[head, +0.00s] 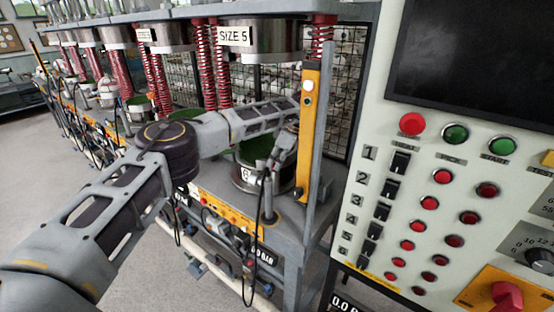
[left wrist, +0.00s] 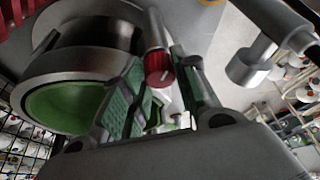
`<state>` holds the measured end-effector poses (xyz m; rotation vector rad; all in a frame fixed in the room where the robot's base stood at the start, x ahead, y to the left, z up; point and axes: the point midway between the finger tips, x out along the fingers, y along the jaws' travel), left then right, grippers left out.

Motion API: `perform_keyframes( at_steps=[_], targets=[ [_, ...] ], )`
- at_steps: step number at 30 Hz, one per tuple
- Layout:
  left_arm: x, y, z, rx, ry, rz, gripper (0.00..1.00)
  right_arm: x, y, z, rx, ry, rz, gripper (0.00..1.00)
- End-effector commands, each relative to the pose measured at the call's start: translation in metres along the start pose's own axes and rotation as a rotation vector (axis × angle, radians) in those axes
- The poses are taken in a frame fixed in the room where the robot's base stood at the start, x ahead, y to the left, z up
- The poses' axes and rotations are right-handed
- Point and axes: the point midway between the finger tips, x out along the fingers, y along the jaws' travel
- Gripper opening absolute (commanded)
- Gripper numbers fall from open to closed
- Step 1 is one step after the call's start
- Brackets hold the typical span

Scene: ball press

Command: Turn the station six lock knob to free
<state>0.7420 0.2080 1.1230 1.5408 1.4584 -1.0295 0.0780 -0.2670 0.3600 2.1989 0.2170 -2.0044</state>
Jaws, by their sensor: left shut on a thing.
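The station six lock knob (left wrist: 158,72) is a small red knob with a pale mark on the end of a grey cylinder. In the left wrist view it sits between the green-padded fingers of my left gripper (left wrist: 165,85), which is shut on it. In the head view my left gripper (head: 273,166) reaches down beside the metal cup (head: 246,184) marked 6, and the knob is hidden there. Which way the mark counts, locked or free, I cannot tell. My right gripper is not in view.
A control panel (head: 433,180) with red and green buttons and numbered black switches stands at the right. A yellow post (head: 311,130) with lights stands close beside my gripper. Red springs (head: 208,70) and the SIZE 5 press head (head: 236,37) are behind my arm.

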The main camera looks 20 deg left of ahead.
Motion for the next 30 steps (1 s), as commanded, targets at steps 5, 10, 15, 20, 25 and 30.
perform_keyframes(
  at_steps=[5,10,15,20,25,30],
  targets=[
    [0.0001,0.0001,0.0001,-0.001,0.0,0.0,0.06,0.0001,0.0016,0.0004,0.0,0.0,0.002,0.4],
    [0.0001,0.0001,0.0001,0.0,-0.001,0.001,0.33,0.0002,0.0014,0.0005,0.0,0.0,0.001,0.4],
    [0.0001,0.0001,0.0001,0.0,-0.001,0.001,0.51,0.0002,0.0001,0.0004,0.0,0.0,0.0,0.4],
    [0.0001,0.0001,0.0,0.001,0.0,0.001,0.51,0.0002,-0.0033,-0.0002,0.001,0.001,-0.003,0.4],
    [-0.0007,0.0002,-0.0001,0.001,0.0,0.001,0.51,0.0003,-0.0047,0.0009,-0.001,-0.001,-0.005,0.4],
    [-0.0075,0.0003,0.0,0.001,0.0,0.001,0.51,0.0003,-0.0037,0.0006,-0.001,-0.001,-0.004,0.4]
  ],
)
